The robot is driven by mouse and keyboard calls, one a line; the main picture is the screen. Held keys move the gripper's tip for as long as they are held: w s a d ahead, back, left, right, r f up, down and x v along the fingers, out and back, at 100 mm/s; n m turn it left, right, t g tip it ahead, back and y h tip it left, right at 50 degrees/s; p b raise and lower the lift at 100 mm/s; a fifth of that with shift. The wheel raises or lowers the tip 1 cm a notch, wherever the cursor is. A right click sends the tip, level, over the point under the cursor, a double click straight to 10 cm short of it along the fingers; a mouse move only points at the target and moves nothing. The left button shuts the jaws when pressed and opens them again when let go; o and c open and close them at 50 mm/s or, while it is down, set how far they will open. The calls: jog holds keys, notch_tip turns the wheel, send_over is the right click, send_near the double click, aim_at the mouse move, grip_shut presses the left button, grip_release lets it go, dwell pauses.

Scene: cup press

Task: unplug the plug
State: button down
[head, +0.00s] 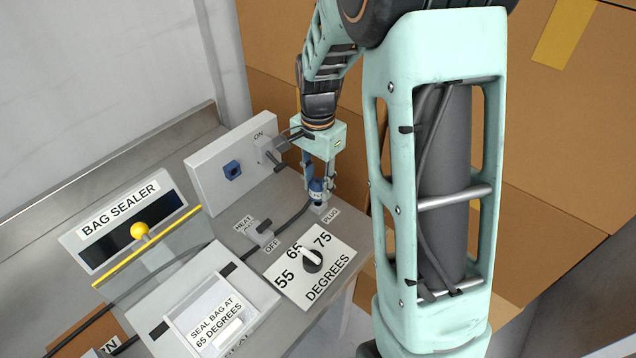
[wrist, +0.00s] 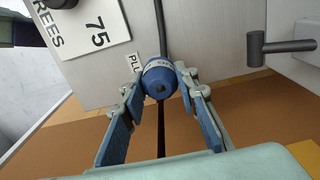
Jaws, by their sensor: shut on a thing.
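The blue plug (head: 317,187) is at the right end of the counter, beside the label reading PLUG (head: 331,214). A small pale piece shows just below it. A dark cable runs from the plug to the left. My gripper (head: 318,184) points down and is shut on the plug. In the wrist view, the fingers (wrist: 158,82) flank the round blue plug (wrist: 160,72), with the cable leading away. The contact between the plug and what is beneath it is hidden.
A heat switch (head: 262,235), a degrees dial (head: 312,260) and the bag sealer (head: 120,225) stand to the left. Cardboard boxes (head: 570,150) are behind at right.

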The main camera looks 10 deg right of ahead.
aim_at(318, 181)
jog(key=shift+f+b, duration=0.9)
jog(key=shift+f, duration=0.55)
jog(key=c, duration=1.4)
grip_release()
jog(key=shift+r, duration=0.1)
jog(key=shift+c, duration=0.2)
notch_tip(318, 181, up, 12)
